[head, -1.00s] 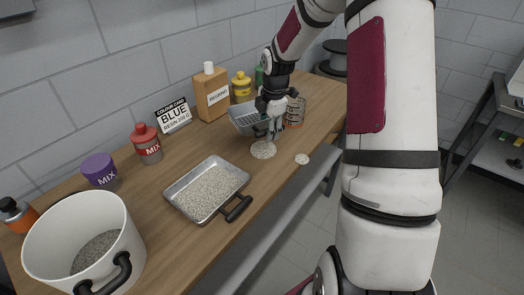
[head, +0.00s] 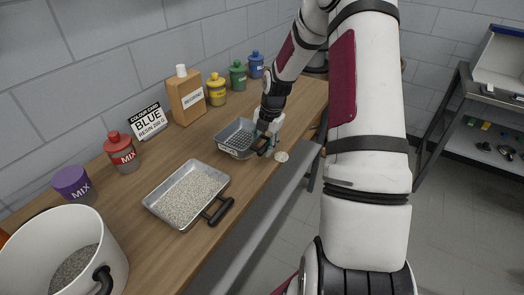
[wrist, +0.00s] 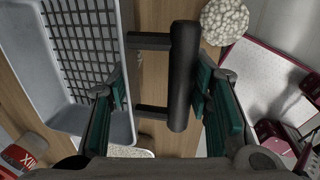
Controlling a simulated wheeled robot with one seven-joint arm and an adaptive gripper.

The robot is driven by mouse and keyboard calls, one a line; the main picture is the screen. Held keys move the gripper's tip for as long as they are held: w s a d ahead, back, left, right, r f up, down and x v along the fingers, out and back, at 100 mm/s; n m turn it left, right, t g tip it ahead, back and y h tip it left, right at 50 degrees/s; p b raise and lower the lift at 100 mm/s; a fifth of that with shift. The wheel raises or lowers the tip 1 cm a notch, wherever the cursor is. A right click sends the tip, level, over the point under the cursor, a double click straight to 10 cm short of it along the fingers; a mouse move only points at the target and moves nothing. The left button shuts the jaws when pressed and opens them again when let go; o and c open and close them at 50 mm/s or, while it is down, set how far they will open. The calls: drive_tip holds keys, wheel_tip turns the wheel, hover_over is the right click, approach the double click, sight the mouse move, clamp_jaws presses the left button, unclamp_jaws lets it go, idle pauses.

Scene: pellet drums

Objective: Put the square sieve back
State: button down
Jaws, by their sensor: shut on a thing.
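The square sieve (head: 237,145) is a grey, shallow tray with a dark mesh floor. It sits low at the bench's front edge, roughly level; I cannot tell whether it touches the bench. In the wrist view the sieve (wrist: 125,122) fills the left side, and its black bar handle (wrist: 182,75) lies between my green-padded fingers. My gripper (head: 268,141) is shut on that handle, to the right of the sieve's body. The fingers also show in the wrist view (wrist: 162,78). The handle is partly hidden in the head view.
A pellet-filled tray (head: 187,196) and white pot (head: 65,250) stand left. A card (head: 147,121), box (head: 186,97) and several jars (head: 216,90) line the wall.

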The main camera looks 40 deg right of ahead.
sight(261, 158)
drive_tip(key=shift+f, duration=1.65)
drive_tip(key=shift+f, duration=0.1)
drive_tip(key=c, duration=0.8)
unclamp_jaws()
